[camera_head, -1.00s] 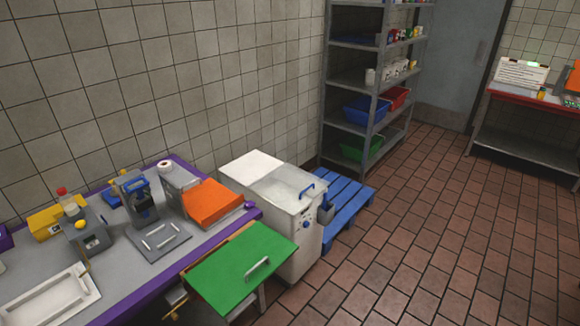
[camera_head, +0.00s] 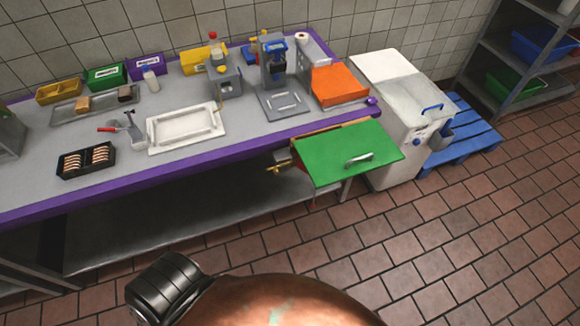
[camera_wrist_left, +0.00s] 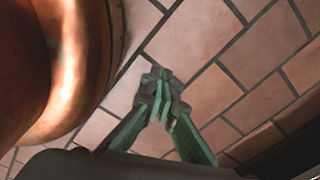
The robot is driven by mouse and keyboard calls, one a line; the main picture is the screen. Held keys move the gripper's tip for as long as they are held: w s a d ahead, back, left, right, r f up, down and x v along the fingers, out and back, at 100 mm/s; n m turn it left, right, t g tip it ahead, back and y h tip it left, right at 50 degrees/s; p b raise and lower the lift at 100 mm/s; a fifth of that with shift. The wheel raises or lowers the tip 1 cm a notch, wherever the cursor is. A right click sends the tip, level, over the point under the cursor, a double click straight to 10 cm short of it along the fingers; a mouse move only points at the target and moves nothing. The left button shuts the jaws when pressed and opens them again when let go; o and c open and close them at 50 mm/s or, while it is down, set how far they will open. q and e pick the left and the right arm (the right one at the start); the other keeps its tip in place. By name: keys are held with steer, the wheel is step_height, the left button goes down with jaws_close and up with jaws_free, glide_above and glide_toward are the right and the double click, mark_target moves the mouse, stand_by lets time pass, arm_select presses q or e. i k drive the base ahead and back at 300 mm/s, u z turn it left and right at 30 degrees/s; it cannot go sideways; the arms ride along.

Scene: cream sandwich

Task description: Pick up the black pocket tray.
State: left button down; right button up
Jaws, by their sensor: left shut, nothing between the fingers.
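The black pocket tray (camera_head: 85,162) lies on the grey counter at the left in the head view, near the purple front edge. Light brown and white pieces stand in its pockets. My left gripper (camera_wrist_left: 160,84) shows in the left wrist view. Its greenish fingers meet at the tips, with nothing between them, above the brown tile floor and far from the tray. A copper-coloured part of my own body is beside it. In the head view neither gripper shows; only a dark and copper part of my own body is at the bottom.
On the counter (camera_head: 250,127) are a white tray (camera_head: 186,127), a red-handled tool (camera_head: 135,128), a long metal tray (camera_head: 66,112) and coloured bins. A green board (camera_head: 335,160) juts out from the counter's front right. The tile floor (camera_head: 470,240) in front is free.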

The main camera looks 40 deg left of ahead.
mark_target(87, 168)
steer(key=k, duration=0.25)
steer(key=u, duration=2.65)
